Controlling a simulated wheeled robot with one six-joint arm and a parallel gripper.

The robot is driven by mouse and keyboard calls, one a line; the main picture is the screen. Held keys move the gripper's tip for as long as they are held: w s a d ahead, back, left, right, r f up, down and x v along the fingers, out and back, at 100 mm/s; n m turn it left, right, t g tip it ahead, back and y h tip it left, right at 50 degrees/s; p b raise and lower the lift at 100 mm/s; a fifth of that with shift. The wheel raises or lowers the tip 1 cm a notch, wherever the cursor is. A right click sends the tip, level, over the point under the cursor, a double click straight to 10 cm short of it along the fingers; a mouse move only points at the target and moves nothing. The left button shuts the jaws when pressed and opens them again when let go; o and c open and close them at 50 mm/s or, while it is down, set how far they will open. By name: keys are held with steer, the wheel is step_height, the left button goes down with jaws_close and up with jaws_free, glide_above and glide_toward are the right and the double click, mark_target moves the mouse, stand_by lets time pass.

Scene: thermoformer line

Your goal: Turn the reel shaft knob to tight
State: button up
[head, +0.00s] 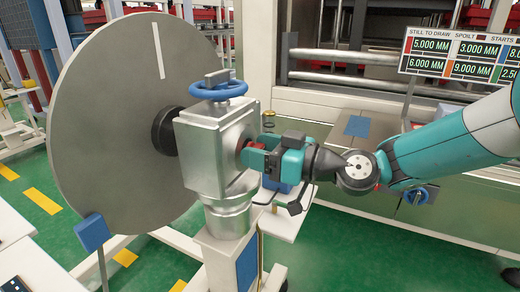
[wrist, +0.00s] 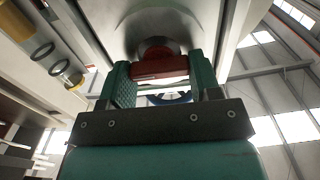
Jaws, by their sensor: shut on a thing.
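The reel shaft knob (head: 257,145) is a red part on the right face of a silver housing (head: 208,150). In the wrist view the red knob (wrist: 158,66) shows as a bar on a round base, between the two green fingers. My gripper (head: 258,157) is shut on it, coming from the right, and its fingers hide most of the knob in the head view. In the wrist view my gripper (wrist: 157,80) has one finger on each side of the bar. I see no tight mark, so I cannot tell the knob's setting.
A large grey reel disc (head: 125,120) with a white stripe stands left of the housing. A blue handwheel (head: 218,90) sits on top of the housing. A blue pad on a post (head: 93,232) stands at the front left. A display board (head: 455,58) is at the upper right.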

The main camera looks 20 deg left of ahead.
steer(key=shift+m, duration=0.3)
steer(key=shift+w+f+m+p, duration=0.15)
steer(key=shift+m+p, duration=0.2)
steer(key=shift+m, duration=3.95)
steer(key=shift+w+f+m+p, duration=0.1)
steer(key=shift+m+p, duration=0.2)
steer(key=shift+m, duration=4)
steer(key=o, duration=0.9)
